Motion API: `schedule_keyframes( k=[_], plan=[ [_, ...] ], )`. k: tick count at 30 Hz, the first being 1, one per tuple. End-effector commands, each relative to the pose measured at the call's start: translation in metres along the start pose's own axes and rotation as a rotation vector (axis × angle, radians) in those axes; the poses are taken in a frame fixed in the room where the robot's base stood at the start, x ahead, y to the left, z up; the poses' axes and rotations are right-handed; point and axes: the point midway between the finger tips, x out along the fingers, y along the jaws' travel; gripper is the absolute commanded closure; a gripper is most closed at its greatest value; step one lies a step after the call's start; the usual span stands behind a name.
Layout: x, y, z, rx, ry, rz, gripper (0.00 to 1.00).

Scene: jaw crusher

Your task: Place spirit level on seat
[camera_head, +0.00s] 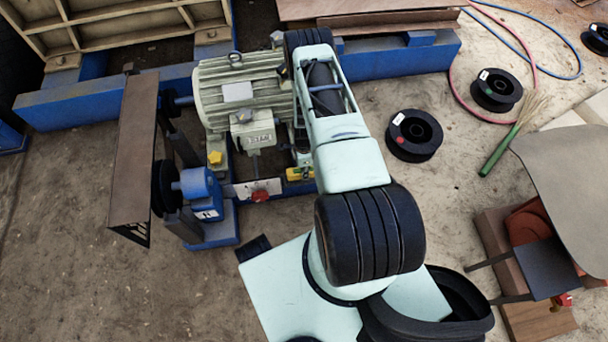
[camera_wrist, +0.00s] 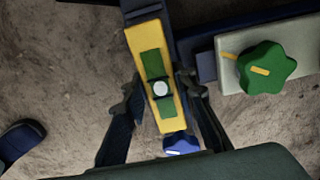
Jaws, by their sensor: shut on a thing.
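The spirit level (camera_wrist: 170,108) is yellow with green panels and a round pale bubble window. In the wrist view it lies lengthwise between the two fingers of my gripper (camera_wrist: 160,90), which is shut on it. In the head view the level (camera_head: 300,174) shows as a small yellow and green piece beside my arm, near the motor's base. My gripper is mostly hidden by my arm there. A dark blue bar (camera_wrist: 143,5) runs under the level's far end. I cannot tell whether they touch, or which surface is the seat.
A green star knob (camera_wrist: 267,68) sits on a pale block right of the level; a blue knob (camera_wrist: 182,145) is near its lower end. The ribbed motor (camera_head: 240,92), yellow knob (camera_head: 215,157) and red knob (camera_head: 260,195) stand close by. Black spools (camera_head: 415,135) lie on open ground.

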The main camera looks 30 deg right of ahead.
Motion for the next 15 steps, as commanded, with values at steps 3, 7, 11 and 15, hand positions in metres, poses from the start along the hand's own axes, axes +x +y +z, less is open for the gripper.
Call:
schedule_keyframes(
  k=[3, 7, 11, 15],
  plan=[
    [0.022, 0.001, 0.0, -0.002, 0.0, 0.002, 1.0],
    [0.029, 0.0, 0.0, 0.0, 0.0, 0.0, 1.0],
    [0.027, 0.0, 0.0, -0.001, 0.0, 0.0, 1.0],
    [0.03, 0.0, 0.0, -0.001, 0.0, 0.001, 1.0]
  ],
)
